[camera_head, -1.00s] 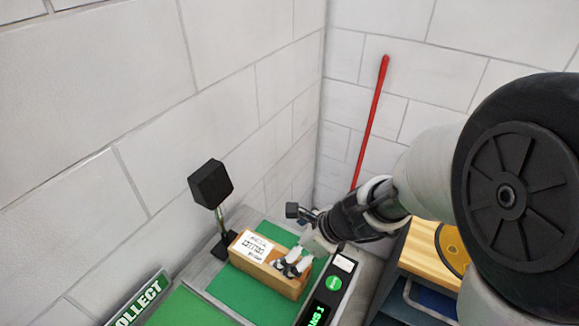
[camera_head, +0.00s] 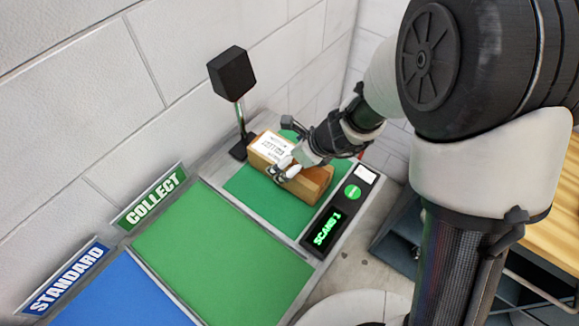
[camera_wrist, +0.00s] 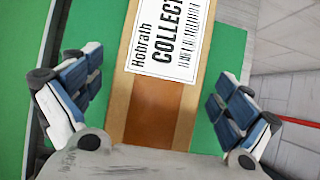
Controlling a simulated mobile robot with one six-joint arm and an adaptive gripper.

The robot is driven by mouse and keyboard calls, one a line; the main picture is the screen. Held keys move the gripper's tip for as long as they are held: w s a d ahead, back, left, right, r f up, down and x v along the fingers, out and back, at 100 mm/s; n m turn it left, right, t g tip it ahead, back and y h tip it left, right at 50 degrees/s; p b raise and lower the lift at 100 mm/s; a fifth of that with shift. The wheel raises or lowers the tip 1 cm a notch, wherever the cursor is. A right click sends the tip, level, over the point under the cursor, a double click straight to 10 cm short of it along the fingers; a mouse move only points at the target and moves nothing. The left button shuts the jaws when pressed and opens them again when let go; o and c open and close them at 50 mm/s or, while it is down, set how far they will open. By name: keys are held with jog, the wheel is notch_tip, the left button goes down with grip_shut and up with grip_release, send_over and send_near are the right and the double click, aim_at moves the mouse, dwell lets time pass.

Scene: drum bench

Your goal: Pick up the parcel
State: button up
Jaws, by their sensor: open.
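The parcel (camera_head: 310,184) is a brown box with a white label on top, lying on a green mat (camera_head: 246,190) under a black scanner head. In the wrist view the parcel (camera_wrist: 150,108) runs up the middle, and its label reads "Hobrath" and "COLLECT". My gripper (camera_wrist: 152,112) is open, with one finger on each side of the parcel and green mat showing in the gaps. In the head view my gripper (camera_head: 286,170) is at the parcel's top and near side. Whether the fingertips reach below the parcel's top cannot be told.
The black scanner (camera_head: 232,75) stands on a post behind the parcel. A console (camera_head: 325,228) reads "SCANS 1". A larger green area (camera_head: 215,250) has a COLLECT sign (camera_head: 150,199); a blue area (camera_head: 120,295) has a STANDARD sign (camera_head: 67,276). Both areas are empty.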

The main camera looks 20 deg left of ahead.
jog(key=b+x, duration=0.1)
jog(key=x, duration=0.3)
jog(key=shift+a+f+b, duration=0.2)
jog(key=shift+b, duration=0.2)
jog(key=shift+r, duration=0.1)
jog(key=c, duration=2)
notch_tip(320, 180, up, 10)
jog(key=p, duration=0.6)
jog(key=shift+r+p, duration=0.1)
jog(key=shift+p, duration=0.2)
jog(key=shift+c, duration=0.6)
